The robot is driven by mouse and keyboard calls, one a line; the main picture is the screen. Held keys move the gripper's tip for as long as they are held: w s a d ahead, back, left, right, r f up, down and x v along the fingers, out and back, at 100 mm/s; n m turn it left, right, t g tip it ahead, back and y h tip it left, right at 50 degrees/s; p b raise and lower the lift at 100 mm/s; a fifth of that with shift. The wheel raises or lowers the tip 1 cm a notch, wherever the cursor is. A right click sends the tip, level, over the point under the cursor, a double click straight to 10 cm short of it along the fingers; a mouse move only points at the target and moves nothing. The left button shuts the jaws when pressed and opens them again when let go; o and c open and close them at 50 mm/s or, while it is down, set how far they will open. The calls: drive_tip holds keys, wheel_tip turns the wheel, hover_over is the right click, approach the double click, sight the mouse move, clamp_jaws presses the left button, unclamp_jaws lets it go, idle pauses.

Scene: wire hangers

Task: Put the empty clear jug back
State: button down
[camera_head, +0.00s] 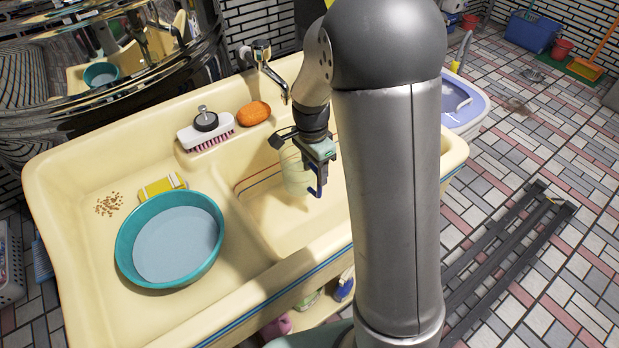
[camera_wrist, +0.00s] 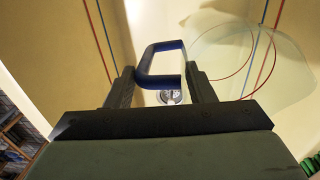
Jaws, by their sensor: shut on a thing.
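The clear jug (camera_head: 294,172) is faint and see-through in the head view, just left of my gripper (camera_head: 316,172), over the right-hand basin of the cream sink. In the wrist view the jug (camera_wrist: 275,65) lies to the right as a pale, clear shape with no visible contents. Its blue handle (camera_wrist: 163,46) passes between the two dark fingers of my gripper (camera_wrist: 162,85), which are shut on it. Whether the jug touches the basin floor cannot be told.
A teal bowl (camera_head: 122,246) with greyish contents sits in the left part of the cream sink (camera_head: 70,180). A white-lilac tub (camera_head: 465,105) is beyond my arm.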

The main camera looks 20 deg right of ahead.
sight(310, 178)
drive_tip(key=w+f, duration=0.3)
drive_tip(key=f, duration=0.1)
drive_tip(key=shift+w+f, duration=0.5)
drive_tip(key=shift+f, duration=1.55)
drive_tip(key=shift+f+b, duration=0.15)
drive_tip(key=shift+b, duration=0.15)
drive_tip(key=c, duration=0.6)
unclamp_jaws()
drive_tip(key=shift+c, duration=0.2)
